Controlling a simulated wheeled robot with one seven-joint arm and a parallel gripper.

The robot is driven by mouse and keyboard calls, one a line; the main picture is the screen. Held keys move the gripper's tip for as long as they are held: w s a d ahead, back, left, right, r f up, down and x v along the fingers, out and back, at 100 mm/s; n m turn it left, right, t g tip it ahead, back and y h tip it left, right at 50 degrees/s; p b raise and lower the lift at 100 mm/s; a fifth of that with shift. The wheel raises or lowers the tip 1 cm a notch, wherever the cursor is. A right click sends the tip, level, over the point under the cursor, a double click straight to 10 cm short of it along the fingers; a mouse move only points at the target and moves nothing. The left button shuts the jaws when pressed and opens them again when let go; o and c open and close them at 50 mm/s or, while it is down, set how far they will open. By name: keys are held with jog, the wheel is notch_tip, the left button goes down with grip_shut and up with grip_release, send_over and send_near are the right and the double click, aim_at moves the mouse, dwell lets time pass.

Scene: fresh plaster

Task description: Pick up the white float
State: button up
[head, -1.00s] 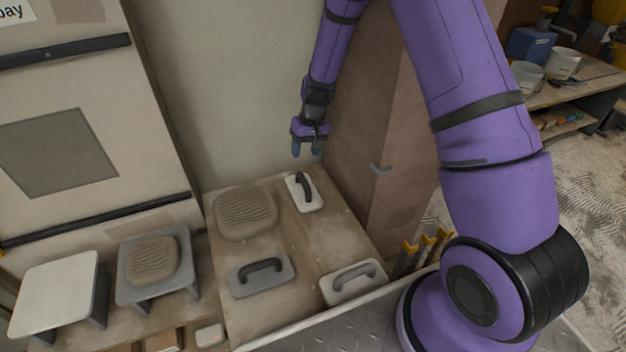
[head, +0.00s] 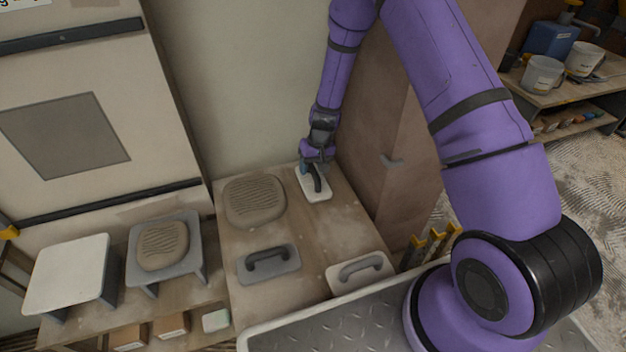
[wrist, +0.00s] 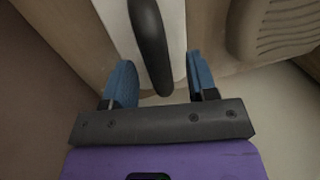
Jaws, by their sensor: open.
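A white float with a black handle lies flat at the back of the wooden board; its plate shows in the head view (head: 324,194) and the wrist view (wrist: 178,35). My gripper (head: 313,169) is down at the far end of this float. In the wrist view my gripper (wrist: 162,80) is open, with one blue finger on each side of the black handle (wrist: 150,45). The fingers look apart from the handle; whether they touch the plate I cannot tell. A second pale float (head: 345,284), with a grey handle, lies at the board's front right.
A grey float (head: 285,276) and a ribbed tan sponge pad (head: 254,201) share the wooden board (head: 321,235). A brown column (head: 370,150) rises close to the right, and the plaster wall stands behind. Two small stands are at left.

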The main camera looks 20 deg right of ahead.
jog(key=shift+a+f, duration=0.1)
jog(key=shift+f, duration=0.4)
jog(key=shift+c, duration=0.5)
grip_shut()
jog(key=shift+r, duration=0.15)
jog(key=shift+r, duration=0.55)
notch_tip(320, 180, up, 2)
jog(key=shift+r, duration=0.25)
jog(key=s+a, duration=0.3)
jog(key=s, duration=0.4)
jog(key=s+a+r, duration=0.1)
jog(key=s+a, duration=0.2)
jog(key=s, duration=0.5)
